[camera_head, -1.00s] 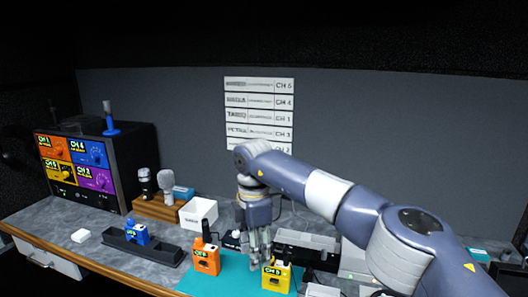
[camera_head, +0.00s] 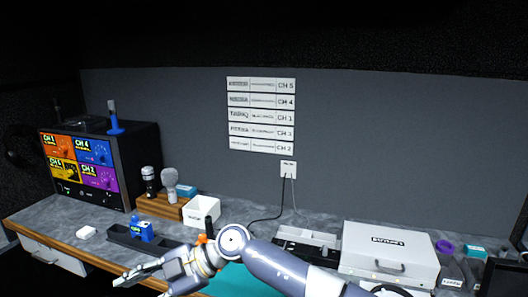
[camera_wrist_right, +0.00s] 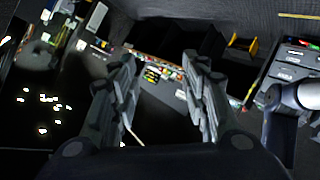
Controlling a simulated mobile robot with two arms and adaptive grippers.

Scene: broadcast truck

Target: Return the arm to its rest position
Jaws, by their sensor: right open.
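My right arm comes in from the lower right in the head view and bends leftward. Its gripper (camera_head: 138,276) hangs over the front edge of the desk at the lower left, with nothing visible in it. In the right wrist view the two fingers of this gripper (camera_wrist_right: 160,72) stand apart with nothing between them. Beyond them is a dark, cluttered area that I cannot make out clearly. My left gripper is not in view.
A blue pack (camera_head: 142,231) sits in a black charger tray (camera_head: 168,250). A teal mat (camera_head: 234,281) lies partly behind my arm. A white box (camera_head: 200,209) and silver case (camera_head: 388,252) stand farther back.

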